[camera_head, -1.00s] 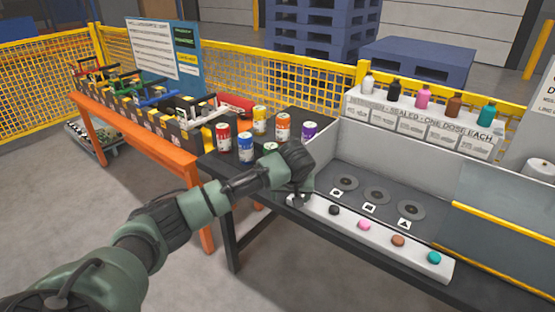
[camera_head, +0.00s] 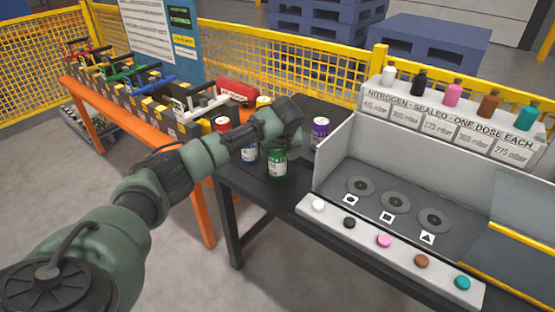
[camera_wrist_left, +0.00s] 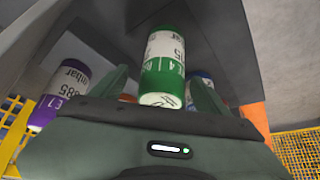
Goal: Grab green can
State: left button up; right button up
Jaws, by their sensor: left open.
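The green can (camera_head: 277,165) stands upright on the dark table, near its front left part, with a white label. My left gripper (camera_head: 288,130) is just above and behind it in the head view and hides part of the can area. In the left wrist view the green can (camera_wrist_left: 165,65) lies between the two open fingers of my left gripper (camera_wrist_left: 161,92), with gaps visible at its sides. The fingertips are hidden in the head view. My right gripper is not in view.
A grey panel (camera_head: 333,150) rises to the right. A white strip with colored buttons (camera_head: 400,250) runs along the front edge.

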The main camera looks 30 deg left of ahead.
pick_arm(q)
jog(key=x, duration=0.2)
jog(key=shift+w+a+f, duration=0.1)
jog(key=shift+a+f, duration=0.15)
jog(key=shift+a, duration=0.15)
jog(key=shift+x, duration=1.1)
jog(key=shift+d, duration=0.1)
jog(key=c, duration=1.5)
jog(key=shift+r, duration=0.1)
grip_shut()
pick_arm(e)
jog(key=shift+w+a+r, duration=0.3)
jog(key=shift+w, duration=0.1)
